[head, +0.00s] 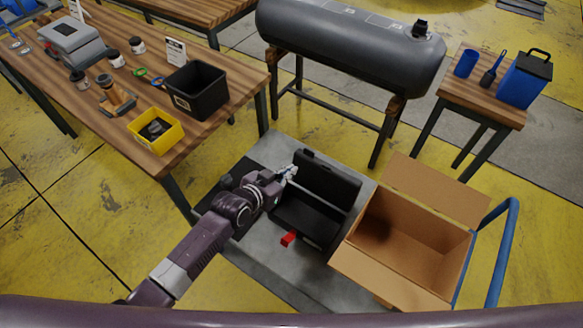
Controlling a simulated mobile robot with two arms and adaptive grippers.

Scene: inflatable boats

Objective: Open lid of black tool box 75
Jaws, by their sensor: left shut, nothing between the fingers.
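The black tool box (304,222) stands on a grey platform, left of a cardboard box. Its lid (327,182) is raised and leans back, so the dark inside shows. My left gripper (291,170) is at the upper left edge of the lid, its fingers shut with nothing held. I cannot tell whether the fingers touch the lid. My left arm comes in from the lower left and hides part of the box's left side. My right gripper is out of view.
A red object (288,238) lies at the box's front. An open cardboard box (412,240) stands close on the right, by a blue handle (507,250).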

